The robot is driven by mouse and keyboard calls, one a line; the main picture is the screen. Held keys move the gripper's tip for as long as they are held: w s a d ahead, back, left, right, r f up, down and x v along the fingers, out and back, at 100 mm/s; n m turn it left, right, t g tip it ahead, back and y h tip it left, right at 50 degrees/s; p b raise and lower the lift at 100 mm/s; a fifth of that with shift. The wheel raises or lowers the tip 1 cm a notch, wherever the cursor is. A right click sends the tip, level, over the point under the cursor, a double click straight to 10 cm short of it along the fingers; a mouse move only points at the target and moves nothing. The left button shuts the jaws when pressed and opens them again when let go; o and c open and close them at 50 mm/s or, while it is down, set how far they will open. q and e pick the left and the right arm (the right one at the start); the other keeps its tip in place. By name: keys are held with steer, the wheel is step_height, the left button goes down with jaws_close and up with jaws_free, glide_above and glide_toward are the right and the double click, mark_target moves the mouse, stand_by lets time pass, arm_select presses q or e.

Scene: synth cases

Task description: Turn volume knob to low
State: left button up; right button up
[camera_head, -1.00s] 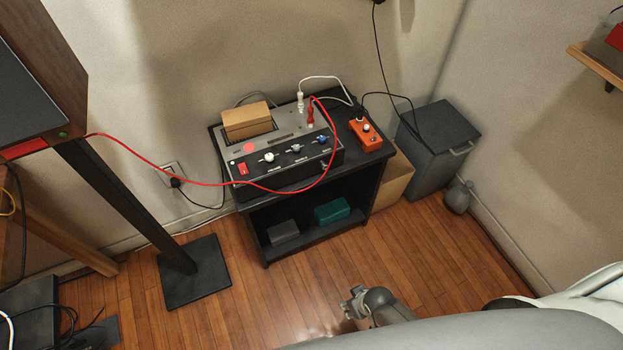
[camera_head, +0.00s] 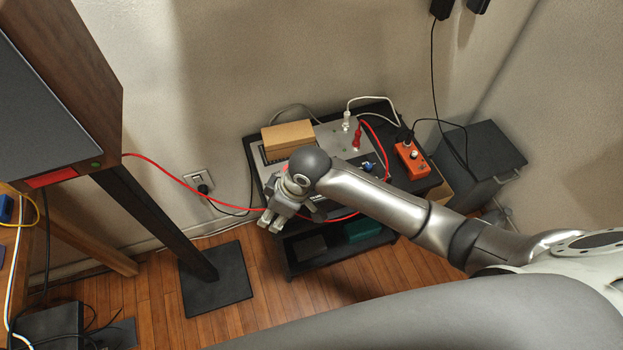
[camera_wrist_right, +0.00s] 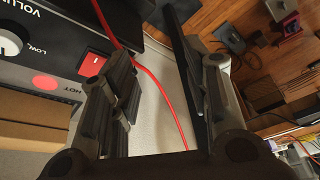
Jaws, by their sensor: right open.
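The amplifier box (camera_head: 333,140) sits on a dark stand, partly covered by my right arm. In the right wrist view its dark panel (camera_wrist_right: 60,42) shows the white volume knob (camera_wrist_right: 9,43) at the left edge, cut off by the frame, beside the words VOLUME and LOW. The direction of the knob's pointer is unclear. My wrist hides this knob in the head view. My right gripper (camera_head: 271,222) is open and empty, at the panel's left front; in the wrist view its jaws (camera_wrist_right: 148,50) are apart, right of the knob and not around it. My left gripper is out of view.
A red switch (camera_wrist_right: 96,63) and a red round HOT mark (camera_wrist_right: 45,82) lie near the left finger. A red cable (camera_head: 200,189) runs past the gripper. An orange pedal (camera_head: 411,160) and a tan block (camera_head: 287,137) stand close by.

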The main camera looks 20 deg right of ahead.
steer(key=w+d+r+n+g+h, duration=0.1)
steer(key=w+d+r+h, duration=0.1)
steer(key=w+d+r, duration=0.3)
steer(key=w+d+r+n+g+h, duration=0.1)
steer(key=w+d+r+h, duration=0.1)
steer(key=d, duration=0.4)
steer(key=f, duration=1)
steer(key=shift+w+d+f, duration=0.1)
steer(key=shift+w, duration=0.15)
steer(key=shift+n, duration=0.3)
jaws_close()
